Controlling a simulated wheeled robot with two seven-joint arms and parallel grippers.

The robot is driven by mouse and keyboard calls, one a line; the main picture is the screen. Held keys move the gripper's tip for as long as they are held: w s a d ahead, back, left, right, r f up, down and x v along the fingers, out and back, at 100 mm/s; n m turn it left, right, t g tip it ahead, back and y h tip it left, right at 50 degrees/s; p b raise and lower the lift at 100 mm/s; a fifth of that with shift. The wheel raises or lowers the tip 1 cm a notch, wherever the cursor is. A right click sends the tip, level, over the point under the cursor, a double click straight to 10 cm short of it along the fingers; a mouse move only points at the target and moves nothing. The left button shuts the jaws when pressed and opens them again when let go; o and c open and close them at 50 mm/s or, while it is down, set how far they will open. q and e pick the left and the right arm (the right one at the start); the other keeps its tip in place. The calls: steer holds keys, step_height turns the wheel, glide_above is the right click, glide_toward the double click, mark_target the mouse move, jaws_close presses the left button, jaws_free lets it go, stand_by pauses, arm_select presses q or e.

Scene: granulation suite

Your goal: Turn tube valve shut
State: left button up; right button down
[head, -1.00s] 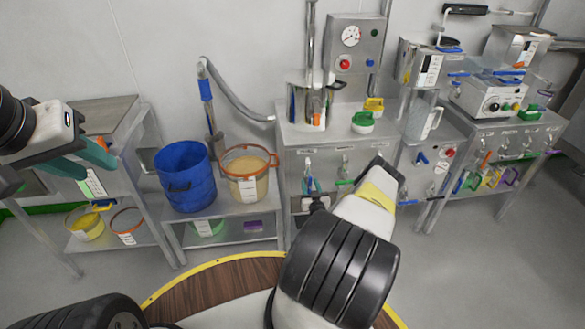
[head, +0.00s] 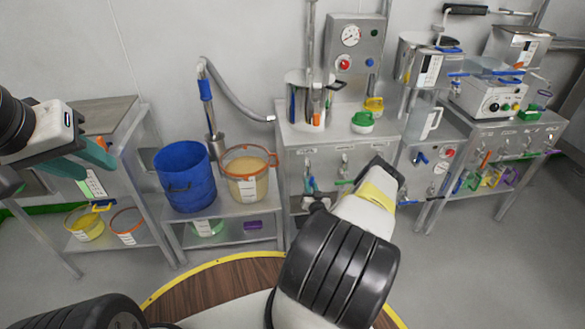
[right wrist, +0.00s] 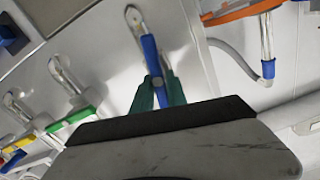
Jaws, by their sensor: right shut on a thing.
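A blue-handled tube valve hangs from a short bent steel pipe on the front of the steel cabinet. In the right wrist view its blue lever (right wrist: 149,52) points down between the teal fingers of my right gripper (right wrist: 158,88), which are shut on it. In the head view my right gripper (head: 313,188) is at the cabinet front, partly hidden by my dark wrist. My left gripper (head: 98,160) is at the far left with its teal fingers apart and empty, over the left bench.
Beside the valve, a green-handled tap (right wrist: 70,118) is close to my right fingers. A blue bucket (head: 185,178) and an orange-rimmed bucket (head: 247,186) stand on a low steel table left of the cabinet (head: 325,137). A grey hose (head: 238,103) runs above them.

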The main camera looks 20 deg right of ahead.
steer(key=m, duration=0.4)
steer(key=shift+d+f+m, duration=0.15)
steer(key=shift+d+m, duration=0.05)
steer(key=shift+m, duration=0.1)
steer(key=m, duration=0.3)
steer(key=shift+s+d+f+m, duration=0.15)
steer(key=shift+f+m, duration=0.05)
steer(key=shift+m, duration=0.1)
steer(key=m, duration=0.4)
steer(key=shift+f, duration=0.15)
steer(key=shift+f+m, duration=0.15)
steer(key=shift+m, duration=1.35)
steer(key=c, duration=1.3)
jaws_free()
